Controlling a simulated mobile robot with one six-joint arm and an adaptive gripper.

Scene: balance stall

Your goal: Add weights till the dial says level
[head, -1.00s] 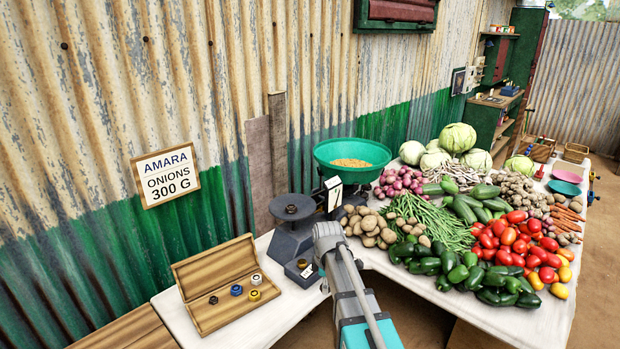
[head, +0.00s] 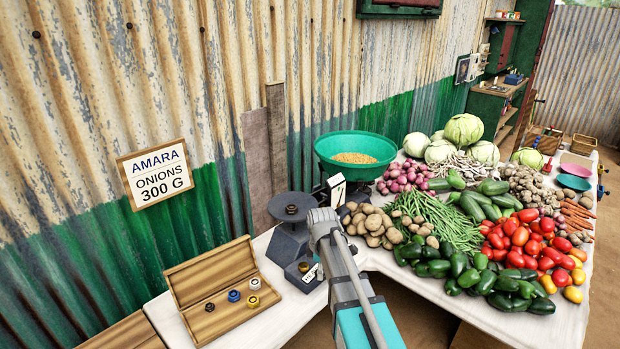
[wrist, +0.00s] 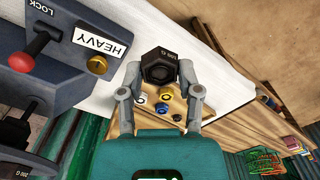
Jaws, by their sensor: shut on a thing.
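My gripper (wrist: 161,84) is shut on a dark hexagonal weight (wrist: 159,62), held up in the wrist view. In the head view my gripper (head: 322,218) is in front of the scale and the held weight is hidden. The grey scale (head: 291,238) carries a dark round weight (head: 291,209) on its plate; that weight also shows in the wrist view (wrist: 14,132). The green bowl (head: 355,147) holds yellowish goods. A plate reading HEAVY (wrist: 101,42) is beside a red-knobbed lever (wrist: 38,42) marked LOCK. The open wooden box (head: 207,325) holds dark, blue and yellow-ringed weights.
Vegetables (head: 470,240) crowd the table right of the scale. A sign (head: 157,174) on the corrugated wall reads AMARA ONIONS 300 G. White tabletop (head: 290,312) is clear between the box and the scale's front.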

